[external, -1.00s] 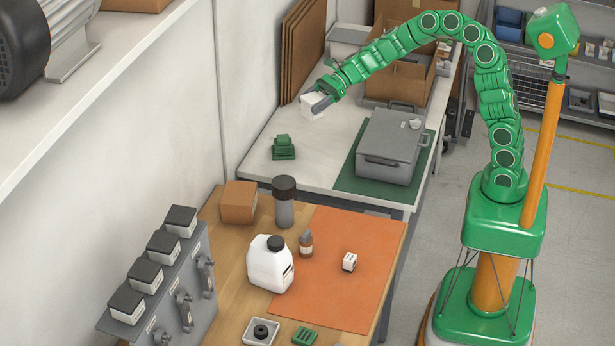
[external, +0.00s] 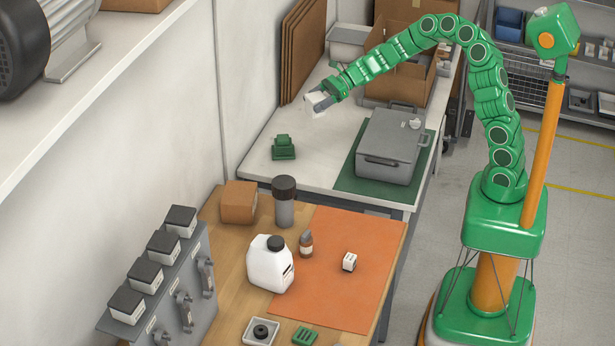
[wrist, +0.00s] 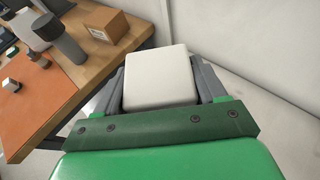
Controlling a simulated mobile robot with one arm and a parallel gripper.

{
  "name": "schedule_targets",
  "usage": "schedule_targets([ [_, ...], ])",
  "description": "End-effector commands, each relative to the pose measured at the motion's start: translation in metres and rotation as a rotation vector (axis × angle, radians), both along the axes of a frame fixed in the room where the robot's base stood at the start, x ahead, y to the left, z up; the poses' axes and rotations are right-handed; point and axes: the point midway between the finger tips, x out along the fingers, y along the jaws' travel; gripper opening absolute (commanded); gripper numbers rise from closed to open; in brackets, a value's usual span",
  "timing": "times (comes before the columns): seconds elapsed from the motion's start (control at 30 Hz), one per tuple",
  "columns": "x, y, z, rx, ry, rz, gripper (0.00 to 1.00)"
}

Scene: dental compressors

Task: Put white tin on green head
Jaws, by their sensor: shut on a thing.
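My gripper (external: 322,98) is shut on a small white tin (external: 317,101) and holds it in the air above the white table. In the wrist view the white tin (wrist: 160,78) sits between the two grey fingers of my gripper (wrist: 163,82). The green head (external: 283,147) stands on the white table, below and to the left of my gripper in the external view, apart from the tin. I do not make out the green head in the wrist view.
A grey case (external: 388,148) stands on a green mat (external: 350,178) right of the green head. A cardboard box (external: 400,80) is behind. The wooden table (external: 232,262) in front holds a jug (external: 270,268), a dark-capped cylinder (external: 284,205) and a brown box (external: 239,203). White tabletop around the green head is clear.

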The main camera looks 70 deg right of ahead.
Motion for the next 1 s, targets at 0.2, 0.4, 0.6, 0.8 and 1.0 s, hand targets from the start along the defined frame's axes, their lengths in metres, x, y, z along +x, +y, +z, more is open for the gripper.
schedule_targets([
  [0.2,0.027,-0.001,-0.014,-0.001,0.003,0.001,0.29],
  [0.4,0.05,-0.003,-0.023,0.0,0.001,0.001,0.29],
  [0.6,0.072,-0.004,-0.033,-0.002,0.001,0.0,0.29],
  [0.8,0.09,-0.004,-0.051,0.0,0.003,0.0,0.29],
  [1.0,0.105,-0.005,-0.07,0.001,0.003,0.001,0.29],
])
